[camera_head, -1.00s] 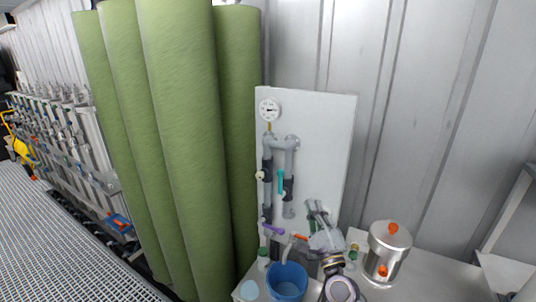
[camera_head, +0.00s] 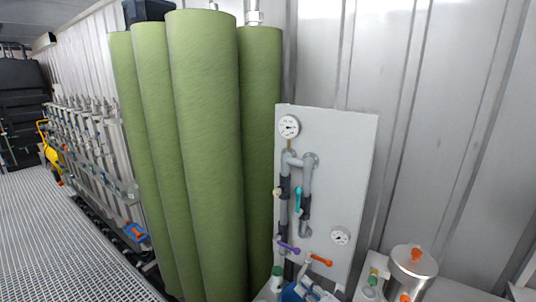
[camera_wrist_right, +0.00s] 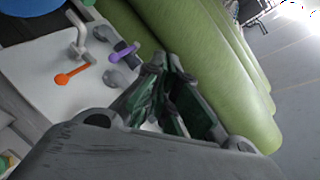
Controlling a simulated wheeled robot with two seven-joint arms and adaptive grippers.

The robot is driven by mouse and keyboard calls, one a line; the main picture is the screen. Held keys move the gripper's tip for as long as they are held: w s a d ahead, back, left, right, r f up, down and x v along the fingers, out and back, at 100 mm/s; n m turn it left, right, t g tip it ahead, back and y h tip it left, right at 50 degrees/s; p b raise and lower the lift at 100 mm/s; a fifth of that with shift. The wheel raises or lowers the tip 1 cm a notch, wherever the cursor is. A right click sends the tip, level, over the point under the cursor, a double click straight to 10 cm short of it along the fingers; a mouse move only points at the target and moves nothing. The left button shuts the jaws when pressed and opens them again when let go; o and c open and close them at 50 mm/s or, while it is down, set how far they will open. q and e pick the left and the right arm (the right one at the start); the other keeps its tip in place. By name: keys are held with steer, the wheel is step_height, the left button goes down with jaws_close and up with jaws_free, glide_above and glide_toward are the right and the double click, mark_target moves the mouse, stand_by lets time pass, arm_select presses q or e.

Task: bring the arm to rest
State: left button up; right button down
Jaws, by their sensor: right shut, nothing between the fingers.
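My right gripper (camera_wrist_right: 167,82) shows in the right wrist view, shut with nothing between its fingers. Its dark green-grey finger links point toward the white valve panel (camera_wrist_right: 55,115) and the green cylinders (camera_wrist_right: 195,50). In the head view the same white panel (camera_head: 345,165) stands upright against the wall, with grey pipes (camera_head: 304,185) and valves. I cannot clearly make out the right gripper at the lower edge of that view. My left gripper is in neither view.
Several tall green cylinders (camera_head: 205,150) stand left of the panel. A purple handle (camera_head: 289,247) and an orange handle (camera_head: 321,260) stick out. Grating floor (camera_head: 65,235) lies open at left.

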steer(key=s+d+f+n+g+h, duration=0.4)
steer(key=s+d+f+g, duration=0.15)
steer(key=s, duration=0.35)
steer(key=s+d+f+n+g+h, duration=0.35)
steer(key=s+d+f, duration=0.3)
steer(key=s, duration=0.35)
step_height(320, 180, down, 33)
steer(key=s+g, duration=0.1)
steer(key=s, duration=0.1)
steer(key=s+d+f+g, duration=0.1)
steer(key=s+d+f, duration=0.1)
steer(key=s+f, duration=0.8)
steer(key=s+d+f, duration=0.1)
steer(key=s+f, duration=0.9)
steer(key=s, duration=0.3)
steer(key=shift+d+f+g, duration=0.3)
steer(key=shift+d+g, duration=0.05)
steer(key=shift+g, duration=0.05)
